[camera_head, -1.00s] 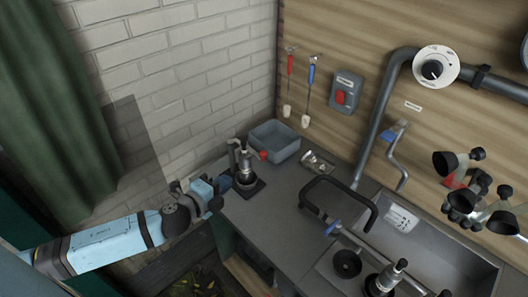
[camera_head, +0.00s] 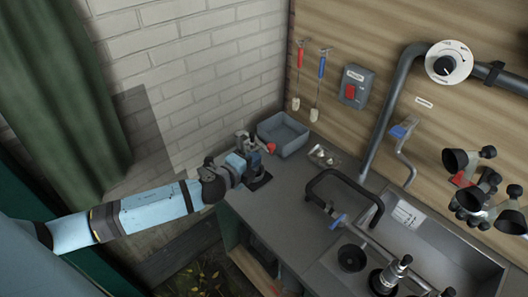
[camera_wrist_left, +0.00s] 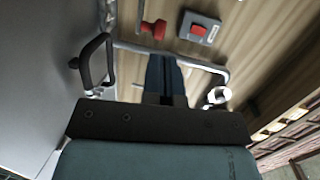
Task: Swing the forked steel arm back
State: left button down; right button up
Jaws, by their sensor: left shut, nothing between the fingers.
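A small steel device with a red knob (camera_head: 271,147) stands on a black mat (camera_head: 260,184) on the counter. It is mostly hidden behind my left gripper (camera_head: 260,162), so I cannot make out the fork of its steel arm. My left gripper is at the device, its fingers close to the red knob; I cannot tell whether they touch it. In the left wrist view the dark fingers (camera_wrist_left: 165,82) are together and empty, and a red knob (camera_wrist_left: 153,28) shows beyond their tips. My right gripper is not in view.
A grey bin (camera_head: 283,134) stands behind the device. A black bent handle (camera_head: 345,178) rises from the counter to the right, before the sink (camera_head: 448,247). A switch box (camera_head: 356,87) and hanging tools (camera_head: 321,78) are on the wooden wall.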

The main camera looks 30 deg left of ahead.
aim_at(269, 149)
pick_arm(q)
jog(key=x, duration=0.5)
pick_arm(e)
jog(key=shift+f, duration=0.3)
pick_arm(q)
jog(key=shift+w, duration=0.1)
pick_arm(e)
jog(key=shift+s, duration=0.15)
